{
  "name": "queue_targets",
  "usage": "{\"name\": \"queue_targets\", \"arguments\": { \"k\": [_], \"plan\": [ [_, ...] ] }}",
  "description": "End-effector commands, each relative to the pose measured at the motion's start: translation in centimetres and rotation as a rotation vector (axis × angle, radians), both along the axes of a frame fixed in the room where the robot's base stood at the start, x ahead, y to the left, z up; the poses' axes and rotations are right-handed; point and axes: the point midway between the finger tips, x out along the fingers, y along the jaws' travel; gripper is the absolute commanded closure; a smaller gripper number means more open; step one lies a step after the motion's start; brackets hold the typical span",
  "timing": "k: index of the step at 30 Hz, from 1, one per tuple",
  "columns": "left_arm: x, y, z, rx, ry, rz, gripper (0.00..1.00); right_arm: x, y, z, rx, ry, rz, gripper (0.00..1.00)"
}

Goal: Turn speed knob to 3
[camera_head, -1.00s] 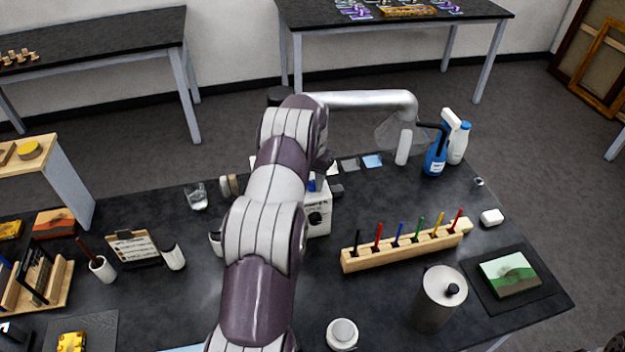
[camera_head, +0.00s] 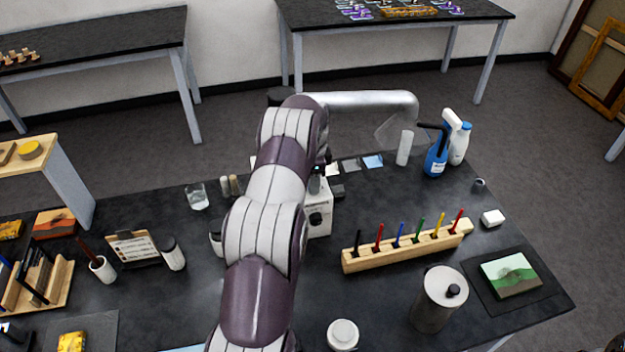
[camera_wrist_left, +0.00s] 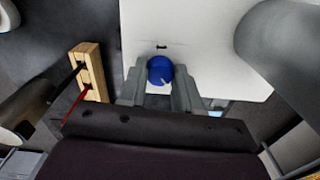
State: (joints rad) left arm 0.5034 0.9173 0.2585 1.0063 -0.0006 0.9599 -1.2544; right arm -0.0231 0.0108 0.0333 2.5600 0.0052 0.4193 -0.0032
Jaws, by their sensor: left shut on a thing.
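The blue speed knob (camera_wrist_left: 160,70) sits on a white machine (camera_wrist_left: 210,45) in the left wrist view, with a small dark mark just above it. A pale pointer line shows on the knob. My left gripper (camera_wrist_left: 160,76) has one finger on each side of the knob and is shut on it. In the head view the white machine (camera_head: 321,222) stands mid-table with a black knob (camera_head: 316,218) on its front. My left arm covers its left part, and the blue knob is hidden there. Scale numbers are not readable. My right gripper is not in view.
A wooden rack (camera_head: 405,250) with coloured sticks stands right of the machine. A metal canister (camera_head: 437,300) and a white jar (camera_head: 342,334) stand nearer. A spray bottle (camera_head: 437,158) stands behind. A glass (camera_head: 197,197) stands to the left. Dark tabletop is clear between these.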

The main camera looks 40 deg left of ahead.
Motion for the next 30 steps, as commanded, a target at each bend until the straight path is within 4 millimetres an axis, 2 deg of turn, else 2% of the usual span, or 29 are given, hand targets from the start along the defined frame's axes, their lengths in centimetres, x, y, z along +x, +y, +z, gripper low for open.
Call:
{"name": "queue_targets", "arguments": {
  "k": [15, 30],
  "plan": [
    [0.33, 0.05, 0.38, 0.007, -0.011, -0.463, 0.98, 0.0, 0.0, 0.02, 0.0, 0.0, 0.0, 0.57],
    [0.28, 0.0, 0.31, 0.006, -0.008, -0.701, 0.98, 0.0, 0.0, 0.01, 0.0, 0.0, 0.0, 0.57]
  ]
}}
